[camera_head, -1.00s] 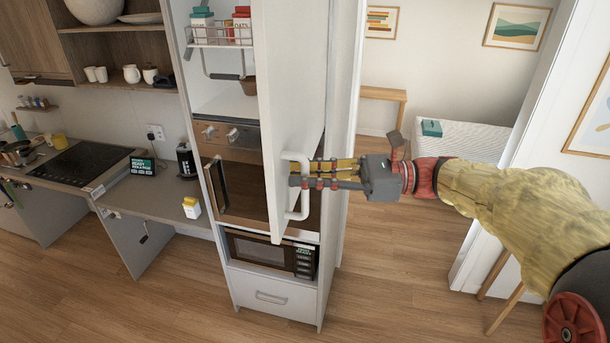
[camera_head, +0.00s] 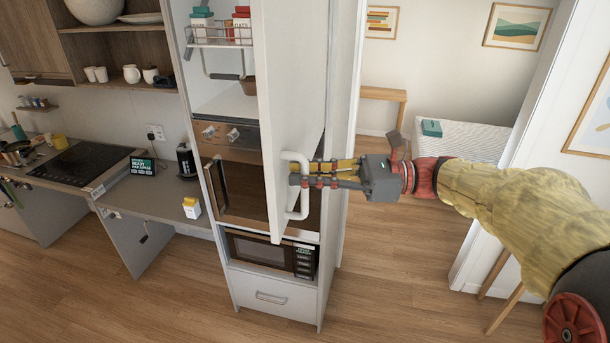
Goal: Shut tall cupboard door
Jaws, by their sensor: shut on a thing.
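The tall cupboard (camera_head: 274,303) stands in the middle of the view. Its white door (camera_head: 292,75) is open and stands out from the cupboard's right side, seen at a steep angle. A white bar handle (camera_head: 286,172) is on the door's lower part. My gripper (camera_head: 300,176) comes in from the right and is shut on the handle's upright bar. The fingers hide part of the bar. The door hides the right part of the cupboard's inside.
An oven (camera_head: 235,200) and a microwave (camera_head: 270,254) sit inside the cupboard, below a wire basket (camera_head: 221,36) of packets. A counter (camera_head: 155,195) with a hob is at left. The floor (camera_head: 150,305) in front is clear. A white wall edge (camera_head: 500,190) stands at right.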

